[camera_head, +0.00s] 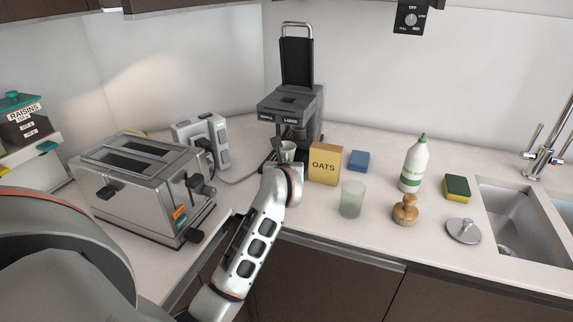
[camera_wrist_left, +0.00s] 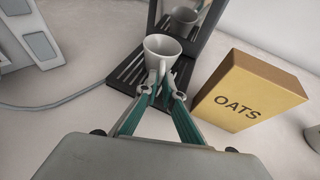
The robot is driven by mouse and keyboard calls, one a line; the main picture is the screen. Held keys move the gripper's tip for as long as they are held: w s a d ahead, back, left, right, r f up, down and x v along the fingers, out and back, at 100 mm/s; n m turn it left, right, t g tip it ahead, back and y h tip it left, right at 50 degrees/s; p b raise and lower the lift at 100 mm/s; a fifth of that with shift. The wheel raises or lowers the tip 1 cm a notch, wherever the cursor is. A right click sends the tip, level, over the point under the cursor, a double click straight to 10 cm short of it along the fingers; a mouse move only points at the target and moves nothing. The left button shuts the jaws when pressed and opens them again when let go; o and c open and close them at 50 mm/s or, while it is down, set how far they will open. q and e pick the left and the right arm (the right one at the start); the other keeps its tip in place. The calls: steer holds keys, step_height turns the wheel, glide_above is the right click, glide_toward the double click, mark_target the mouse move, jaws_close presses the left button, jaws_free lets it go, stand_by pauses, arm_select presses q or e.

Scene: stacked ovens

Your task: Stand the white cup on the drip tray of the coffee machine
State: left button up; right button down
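The white cup (camera_head: 288,148) is upright at the front of the dark coffee machine (camera_head: 290,104). In the left wrist view the cup (camera_wrist_left: 162,48) stands over the black slotted drip tray (camera_wrist_left: 128,72); I cannot tell whether its base touches the slats. My left gripper (camera_wrist_left: 162,88) has its fingers close together on the cup's near side, seemingly around the handle. In the head view my own wrist hides most of the fingers and the tray. My right gripper is not in view.
A yellow oats box (camera_head: 325,164) stands close right of the machine, with a blue block (camera_head: 359,161) and a glass (camera_head: 352,199) beyond. A toaster (camera_head: 140,172) and a grey appliance (camera_head: 203,143) with a cable stand left. A bottle (camera_head: 414,164) and sink (camera_head: 520,222) are farther right.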

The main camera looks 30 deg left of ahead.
arm_select(q)
steer(key=shift+o, duration=1)
steer(key=shift+r, duration=0.1)
steer(key=shift+s+d+r, duration=0.1)
steer(key=shift+s+r, duration=0.05)
steer(key=shift+r, duration=0.05)
steer(key=v, duration=1.1)
steer(key=shift+s+p, duration=0.3)
steer(key=shift+p, duration=0.1)
steer(key=shift+d, duration=0.15)
